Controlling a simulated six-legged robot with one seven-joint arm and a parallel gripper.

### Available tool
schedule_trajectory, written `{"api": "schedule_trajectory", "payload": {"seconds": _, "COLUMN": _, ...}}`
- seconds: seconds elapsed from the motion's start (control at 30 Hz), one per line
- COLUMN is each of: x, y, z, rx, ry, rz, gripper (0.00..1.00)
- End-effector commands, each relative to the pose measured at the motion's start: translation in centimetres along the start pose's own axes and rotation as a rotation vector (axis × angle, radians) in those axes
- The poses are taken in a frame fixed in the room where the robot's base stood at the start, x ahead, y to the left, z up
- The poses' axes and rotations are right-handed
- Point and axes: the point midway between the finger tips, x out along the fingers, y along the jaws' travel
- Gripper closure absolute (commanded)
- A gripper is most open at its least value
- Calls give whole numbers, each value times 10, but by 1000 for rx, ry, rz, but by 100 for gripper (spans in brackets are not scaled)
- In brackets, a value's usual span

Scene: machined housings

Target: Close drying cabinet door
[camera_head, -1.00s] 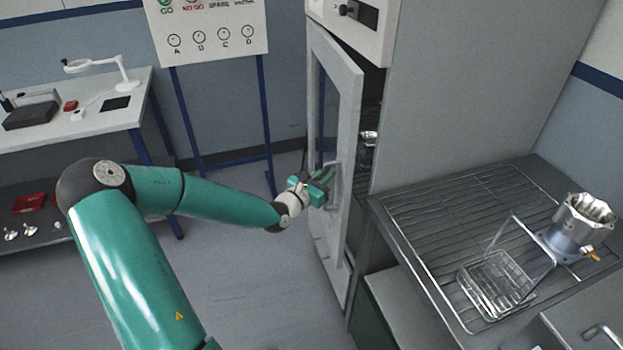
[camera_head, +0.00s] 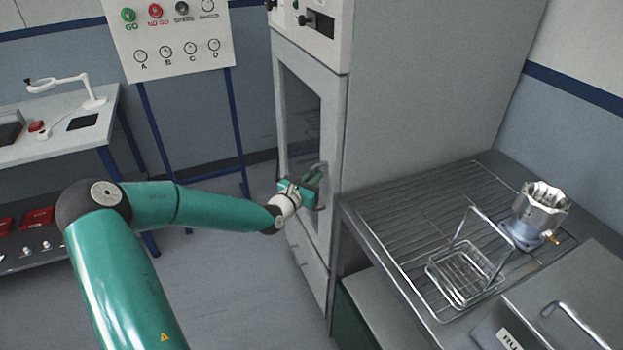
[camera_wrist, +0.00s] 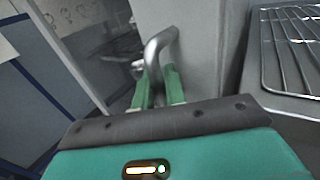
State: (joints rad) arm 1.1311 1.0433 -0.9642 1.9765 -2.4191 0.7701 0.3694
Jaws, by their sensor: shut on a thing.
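The drying cabinet (camera_head: 420,90) is a tall grey unit with a control panel at its top. Its door (camera_head: 298,235) has a light frame around a dark glass pane and looks flush, or nearly flush, with the cabinet front. My gripper (camera_head: 312,183) is at the door's handle on the right side of the door. In the wrist view, my gripper's green fingers (camera_wrist: 158,88) are on either side of the curved metal handle (camera_wrist: 158,52) and shut on it. Part of the handle is hidden by the gripper in the head view.
A wire-rack bench (camera_head: 390,225) stands right of the cabinet, with a wire basket (camera_head: 465,275) and a machined metal housing (camera_head: 540,210) on it. A signboard (camera_head: 175,40) on blue legs stands behind left. A workbench (camera_head: 75,130) is at far left. The floor before the door is clear.

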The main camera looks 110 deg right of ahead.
Motion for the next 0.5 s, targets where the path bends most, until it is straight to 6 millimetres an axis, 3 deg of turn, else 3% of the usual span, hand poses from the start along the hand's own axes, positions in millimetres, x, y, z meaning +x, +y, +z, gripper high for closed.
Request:
{"api": "schedule_trajectory", "payload": {"seconds": 0.03, "x": 3, "y": -8, "z": 3, "rx": 2, "ry": -5, "rz": -15, "gripper": 100}}
{"api": "schedule_trajectory", "payload": {"seconds": 0.2, "x": 3, "y": -10, "z": 3, "rx": 2, "ry": -5, "rz": -17, "gripper": 100}}
{"api": "schedule_trajectory", "payload": {"seconds": 0.23, "x": 3, "y": -10, "z": 3, "rx": 2, "ry": -5, "rz": -18, "gripper": 81}}
{"api": "schedule_trajectory", "payload": {"seconds": 0.3, "x": 3, "y": -10, "z": 3, "rx": 2, "ry": -5, "rz": -18, "gripper": 70}}
{"api": "schedule_trajectory", "payload": {"seconds": 0.5, "x": 2, "y": -11, "z": 3, "rx": 1, "ry": -4, "rz": -18, "gripper": 70}}
